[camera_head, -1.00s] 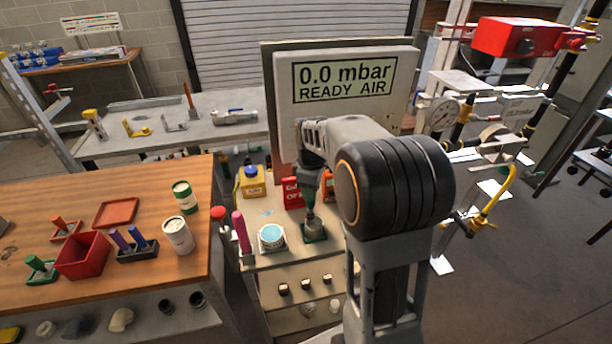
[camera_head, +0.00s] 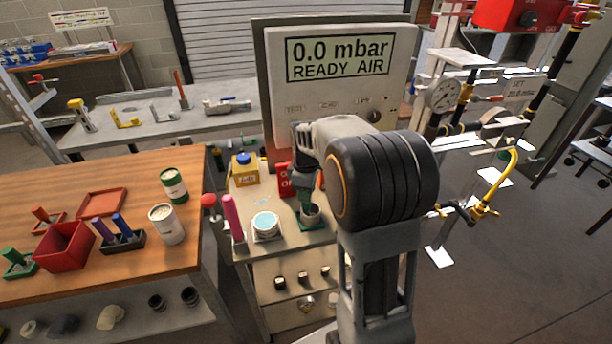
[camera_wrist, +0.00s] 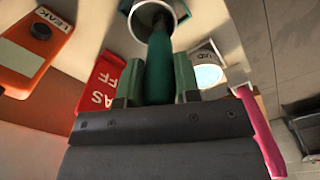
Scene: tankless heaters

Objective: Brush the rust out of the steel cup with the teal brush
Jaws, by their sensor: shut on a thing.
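The steel cup (camera_head: 312,218) stands upright on a green base on the small bench in front of the gauge panel. In the wrist view its round rim (camera_wrist: 136,24) is at the top. The teal brush (camera_wrist: 159,66) is gripped between the two green fingertips of my gripper (camera_wrist: 157,82), and its far end reaches into the cup's mouth. In the head view my gripper (camera_head: 305,188) is right above the cup, partly hidden by my arm. The brush's bristles and any rust inside the cup are hidden.
A white pot with a pale blue top (camera_head: 265,225) and a pink-handled tool (camera_head: 234,217) stand left of the cup. An orange leak device (camera_wrist: 35,50) shows in the wrist view.

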